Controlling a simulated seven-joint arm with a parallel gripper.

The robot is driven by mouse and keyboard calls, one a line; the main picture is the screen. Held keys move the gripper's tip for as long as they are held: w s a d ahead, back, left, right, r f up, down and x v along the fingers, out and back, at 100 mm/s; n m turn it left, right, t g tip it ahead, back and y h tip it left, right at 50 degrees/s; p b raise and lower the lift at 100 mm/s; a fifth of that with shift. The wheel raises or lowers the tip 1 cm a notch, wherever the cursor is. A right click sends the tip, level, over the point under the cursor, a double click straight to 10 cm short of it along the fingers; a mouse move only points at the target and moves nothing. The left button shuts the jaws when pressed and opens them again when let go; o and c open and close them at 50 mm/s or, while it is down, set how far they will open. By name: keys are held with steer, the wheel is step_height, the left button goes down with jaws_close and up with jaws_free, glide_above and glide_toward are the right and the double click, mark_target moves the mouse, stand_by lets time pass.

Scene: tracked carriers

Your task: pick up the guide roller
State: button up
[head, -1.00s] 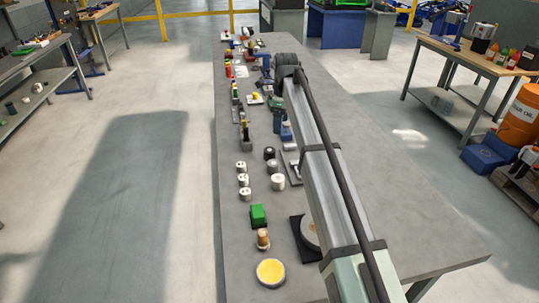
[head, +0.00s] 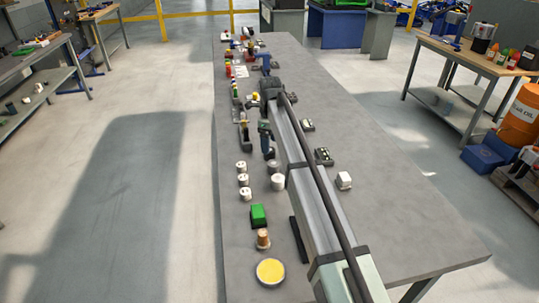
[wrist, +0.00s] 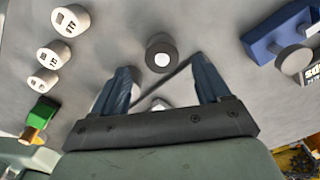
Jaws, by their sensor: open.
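A dark grey round roller (wrist: 161,52) with a pale centre stands on the bench, just beyond my fingertips in the wrist view. It looks most like the guide roller, but I cannot be sure. My gripper (wrist: 163,82) is open, its two blue-grey fingers spread wide and apart from that roller. A small pale piece (wrist: 160,104) shows between the fingers, partly hidden by the gripper body.
Several white cylinders (head: 243,180) stand in a row to the left, with a green block (head: 258,215), a wooden knob (head: 263,238) and a yellow-topped disc (head: 270,271) nearer. A blue block (wrist: 275,32) lies right in the wrist view. The bench's right side (head: 400,220) is mostly clear.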

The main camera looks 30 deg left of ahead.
steer(key=shift+w+a+f, duration=0.1)
steer(key=shift+f, duration=1.2)
steer(key=shift+a+f, duration=0.1)
steer(key=shift+f, duration=1.2)
steer(key=c, duration=1.3)
